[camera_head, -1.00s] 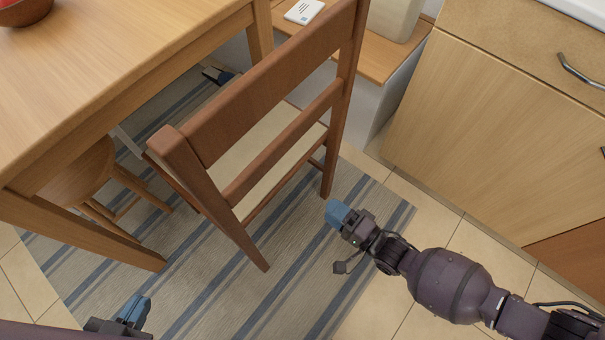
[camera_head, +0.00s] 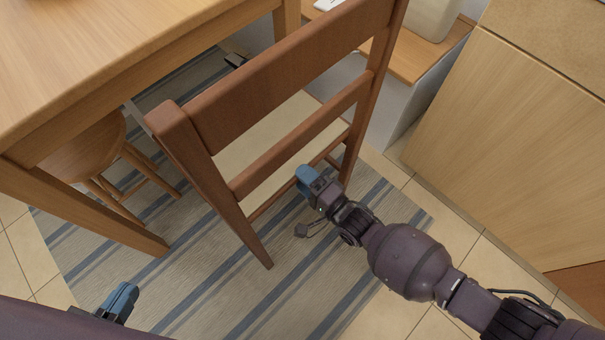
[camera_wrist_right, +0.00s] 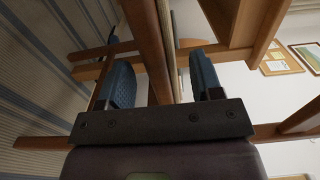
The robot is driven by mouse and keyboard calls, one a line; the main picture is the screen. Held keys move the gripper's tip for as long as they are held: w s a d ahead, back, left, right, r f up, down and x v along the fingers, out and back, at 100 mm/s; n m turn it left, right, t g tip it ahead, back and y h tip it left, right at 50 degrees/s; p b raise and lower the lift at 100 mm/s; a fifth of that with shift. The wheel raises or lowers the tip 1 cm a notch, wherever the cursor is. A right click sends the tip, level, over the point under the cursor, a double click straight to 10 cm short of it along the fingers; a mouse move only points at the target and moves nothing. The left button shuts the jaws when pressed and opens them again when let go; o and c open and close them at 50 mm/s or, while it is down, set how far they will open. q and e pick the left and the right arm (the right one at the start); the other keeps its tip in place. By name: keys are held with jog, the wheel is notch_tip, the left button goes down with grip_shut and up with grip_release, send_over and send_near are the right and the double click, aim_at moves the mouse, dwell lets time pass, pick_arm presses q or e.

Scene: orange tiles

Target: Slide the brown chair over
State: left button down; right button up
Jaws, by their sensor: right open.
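The brown chair (camera_head: 290,75) stands upright on the rug, its slatted back towards me and its pale seat (camera_head: 262,148) facing the table. My right gripper (camera_head: 308,180) is at the rear of the chair, between its two back legs, near the seat's rear edge. In the right wrist view my gripper (camera_wrist_right: 163,82) is open, with a brown chair bar (camera_wrist_right: 153,45) running between its blue fingers. I cannot tell whether the fingers touch it. My left gripper (camera_head: 120,303) is low at the left, apart from the chair; its finger gap is unclear.
A wooden table (camera_head: 110,55) stands at the left, with a round stool (camera_head: 85,150) under it. A striped rug (camera_head: 200,290) covers the floor. Wooden cabinets (camera_head: 510,150) are at the right, and a low wood-topped bench (camera_head: 425,65) is behind the chair.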

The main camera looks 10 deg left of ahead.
jog(key=shift+x, duration=1.2)
grip_shut()
